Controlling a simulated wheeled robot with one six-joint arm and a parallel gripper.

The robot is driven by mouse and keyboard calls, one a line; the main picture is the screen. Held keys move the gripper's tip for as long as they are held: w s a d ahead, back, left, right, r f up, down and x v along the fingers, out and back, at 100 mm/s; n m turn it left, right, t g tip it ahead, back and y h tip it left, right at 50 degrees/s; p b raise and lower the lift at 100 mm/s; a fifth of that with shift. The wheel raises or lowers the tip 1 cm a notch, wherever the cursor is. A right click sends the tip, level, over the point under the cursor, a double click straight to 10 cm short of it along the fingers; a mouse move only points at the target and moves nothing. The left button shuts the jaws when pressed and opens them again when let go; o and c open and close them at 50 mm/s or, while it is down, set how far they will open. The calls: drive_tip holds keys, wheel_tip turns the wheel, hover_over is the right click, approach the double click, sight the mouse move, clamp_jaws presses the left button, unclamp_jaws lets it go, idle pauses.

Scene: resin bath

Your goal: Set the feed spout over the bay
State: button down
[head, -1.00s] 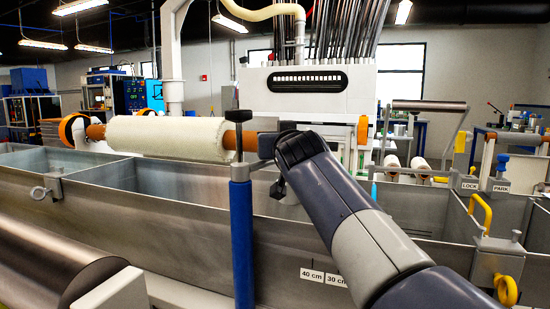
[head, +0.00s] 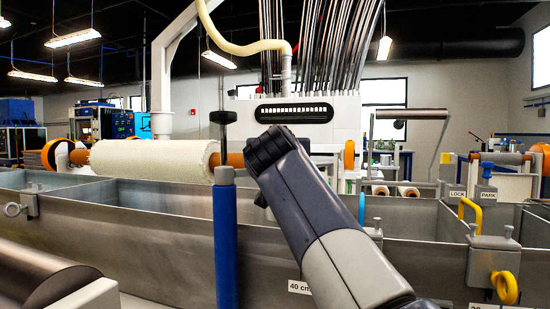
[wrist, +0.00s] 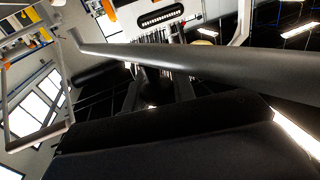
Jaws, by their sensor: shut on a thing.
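In the wrist view my gripper (wrist: 157,80) is dark and shut, with its fingers meeting a long grey tube (wrist: 220,62) that crosses the picture. I cannot tell whether this tube is the feed spout. In the head view my arm covers the fingers and most of what they hold. A cream hose (head: 242,47) loops overhead at the back and ends in a grey pipe (head: 286,72) above a white machine. The bays are open compartments of the metal bath (head: 150,200), stretching across below my arm.
A blue post (head: 226,240) with a black top stands close left of my arm. Behind it is a cream roll (head: 150,160) on an orange shaft. LOCK (head: 457,194) and PARK (head: 489,194) plates, with yellow handles, are at right. A roller frame (head: 437,150) stands behind them.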

drive_tip(key=s+d+m+g+h+b, duration=0.1)
drive_tip(key=s+d+m+g+h, duration=0.2)
drive_tip(key=s+m+h, duration=0.4)
drive_tip(key=shift+s+d+f+g+h, duration=0.35)
drive_tip(key=shift+g+h, duration=0.35)
drive_tip(key=shift+h, duration=0.9)
drive_tip(key=shift+r, duration=0.1)
drive_tip(key=c, duration=1.5)
unclamp_jaws()
drive_tip(key=o, duration=0.3)
drive_tip(key=shift+s+d+r, duration=0.1)
drive_tip(key=shift+r, duration=0.05)
drive_tip(key=p+v, duration=0.1)
drive_tip(key=v, duration=0.9)
drive_tip(key=shift+s+a, duration=0.25)
